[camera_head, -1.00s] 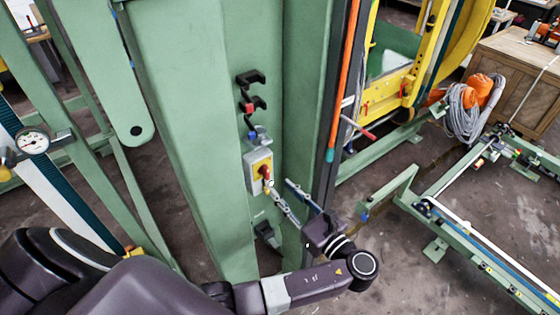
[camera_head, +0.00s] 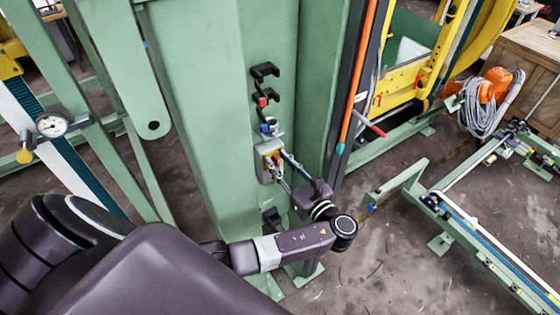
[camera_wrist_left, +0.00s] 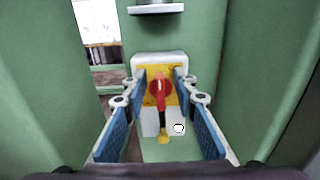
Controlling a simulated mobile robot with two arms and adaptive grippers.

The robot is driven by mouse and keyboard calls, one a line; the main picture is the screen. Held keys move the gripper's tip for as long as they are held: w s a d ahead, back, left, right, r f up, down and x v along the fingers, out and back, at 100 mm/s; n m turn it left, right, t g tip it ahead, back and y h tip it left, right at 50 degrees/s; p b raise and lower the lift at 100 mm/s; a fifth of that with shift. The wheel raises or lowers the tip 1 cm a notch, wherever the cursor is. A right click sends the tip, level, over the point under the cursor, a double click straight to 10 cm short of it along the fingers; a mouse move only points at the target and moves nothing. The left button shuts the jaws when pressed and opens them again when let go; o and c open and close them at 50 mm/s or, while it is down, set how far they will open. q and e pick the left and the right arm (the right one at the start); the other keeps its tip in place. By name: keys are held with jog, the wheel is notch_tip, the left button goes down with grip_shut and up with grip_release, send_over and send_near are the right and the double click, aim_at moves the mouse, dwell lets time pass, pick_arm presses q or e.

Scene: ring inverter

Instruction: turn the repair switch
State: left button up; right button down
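The repair switch (camera_head: 269,160) is a light grey box with a yellow plate and a red handle, mounted on the green column. The left wrist view shows its red handle (camera_wrist_left: 160,90) pointing downward. My left gripper (camera_head: 279,168) reaches the front of the switch from the lower right and partly covers it. In the left wrist view, my left gripper (camera_wrist_left: 160,84) is open, with one blue-padded finger on each side of the handle. Gaps show between handle and pads. Whether the fingertips touch the plate cannot be told. My right gripper is out of view.
Black hooks (camera_head: 264,84) and small red and blue fittings stand out from the column above the switch. An orange hose (camera_head: 358,76) runs down the column's right side. A green frame (camera_head: 405,182) stands on the floor to the right.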

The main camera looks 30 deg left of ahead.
pick_arm(q)
grip_shut()
